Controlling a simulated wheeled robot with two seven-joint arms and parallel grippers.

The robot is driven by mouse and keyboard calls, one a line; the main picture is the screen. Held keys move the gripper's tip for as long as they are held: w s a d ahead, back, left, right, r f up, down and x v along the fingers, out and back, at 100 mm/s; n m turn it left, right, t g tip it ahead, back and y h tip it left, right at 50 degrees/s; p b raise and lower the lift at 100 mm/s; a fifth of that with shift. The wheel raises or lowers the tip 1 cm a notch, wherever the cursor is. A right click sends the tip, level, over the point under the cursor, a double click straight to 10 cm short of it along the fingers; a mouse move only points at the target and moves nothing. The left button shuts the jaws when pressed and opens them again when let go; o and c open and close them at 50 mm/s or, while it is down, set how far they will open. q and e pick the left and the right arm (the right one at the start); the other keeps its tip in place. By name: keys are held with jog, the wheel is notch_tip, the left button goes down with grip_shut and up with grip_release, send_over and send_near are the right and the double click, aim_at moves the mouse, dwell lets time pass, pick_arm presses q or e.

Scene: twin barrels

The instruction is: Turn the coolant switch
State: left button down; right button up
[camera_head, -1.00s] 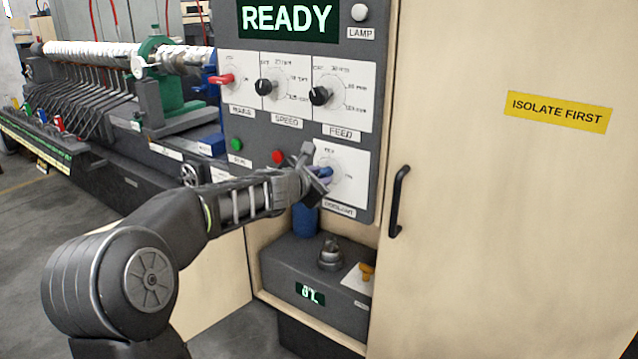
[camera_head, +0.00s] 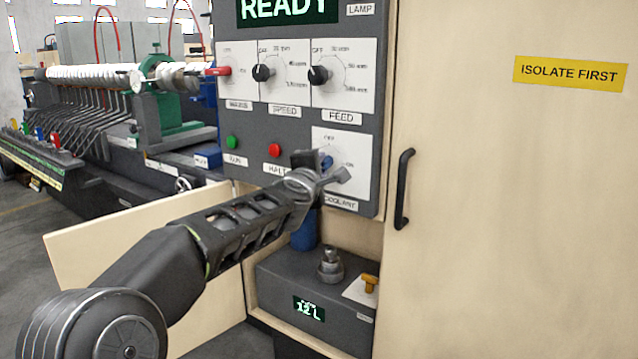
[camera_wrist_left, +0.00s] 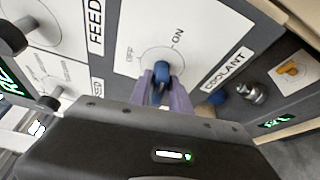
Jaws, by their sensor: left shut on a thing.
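The coolant switch is a blue knob (camera_head: 326,161) on a white plate (camera_head: 356,150) low on the grey control panel, above a COOLANT label. It also shows in the left wrist view (camera_wrist_left: 162,70), with OFF and ON marked on the dial around it. My left gripper (camera_head: 322,168) reaches it from the left and is shut on the knob. In the left wrist view its purple fingers (camera_wrist_left: 165,91) sit on both sides of the knob and cover its lower part. Its exact pointing direction is hard to tell. My right gripper is not in view.
A door handle (camera_head: 403,189) is at right. Below stands a grey unit (camera_head: 280,276) with a display reading 12 L (camera_head: 309,308).

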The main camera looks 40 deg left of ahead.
pick_arm(q)
jog(key=shift+f+m+t+b, duration=0.15)
jog(key=shift+m+t+b, duration=0.15)
jog(key=shift+m+b, duration=0.65)
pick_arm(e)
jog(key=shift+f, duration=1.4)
pick_arm(q)
jog(key=c, duration=1.4)
grip_release()
jog(key=v, duration=0.7)
jog(key=shift+s+d, duration=0.25)
jog(key=shift+s, duration=0.1)
